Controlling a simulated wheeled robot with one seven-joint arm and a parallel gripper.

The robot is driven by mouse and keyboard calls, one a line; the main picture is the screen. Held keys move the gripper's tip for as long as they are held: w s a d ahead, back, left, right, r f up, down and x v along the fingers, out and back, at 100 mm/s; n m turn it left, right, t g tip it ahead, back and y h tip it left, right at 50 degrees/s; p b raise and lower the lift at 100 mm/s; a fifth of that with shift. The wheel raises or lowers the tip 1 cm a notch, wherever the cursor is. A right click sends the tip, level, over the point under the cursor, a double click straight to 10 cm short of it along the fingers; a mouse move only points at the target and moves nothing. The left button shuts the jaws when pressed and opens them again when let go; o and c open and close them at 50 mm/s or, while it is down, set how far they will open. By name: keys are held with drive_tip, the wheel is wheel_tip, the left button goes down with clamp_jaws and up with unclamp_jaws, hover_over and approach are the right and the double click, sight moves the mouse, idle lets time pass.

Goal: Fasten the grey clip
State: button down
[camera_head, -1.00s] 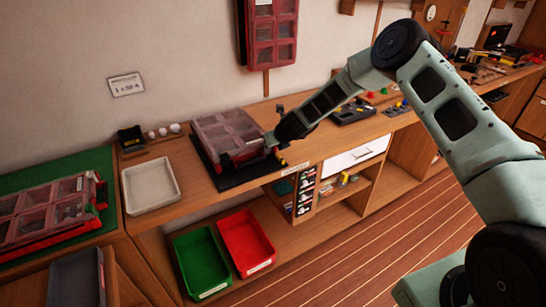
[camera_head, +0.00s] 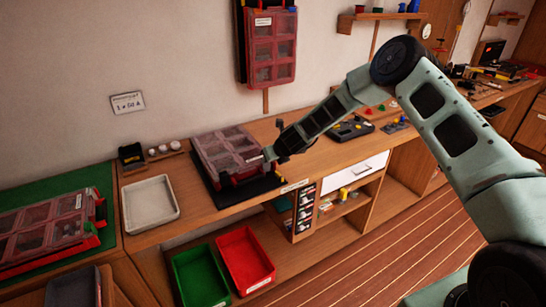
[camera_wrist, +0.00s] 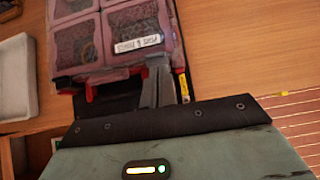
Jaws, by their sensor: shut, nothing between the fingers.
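The organiser case (camera_head: 222,150) with a clear compartmented lid and red edges lies on a black mat (camera_head: 232,194) on the bench. My gripper (camera_head: 267,154) is at the case's front right corner. Its grey fingers (camera_wrist: 157,82) are shut and empty, over the front edge between the red parts. I cannot make out a grey clip; the fingers cover that stretch. Contact with the case cannot be told.
A white tray (camera_head: 150,204) stands left of the case, with a second red case (camera_head: 45,228) on a green mat beyond. Green (camera_head: 200,277) and red (camera_head: 246,262) bins sit on the lower shelf. A black tool box (camera_head: 350,128) lies behind my forearm.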

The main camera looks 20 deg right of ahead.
drive_tip(key=b+v, duration=0.5)
drive_tip(key=v, duration=1.2)
drive_tip(key=shift+s, duration=0.2)
drive_tip(key=shift+r, duration=0.1)
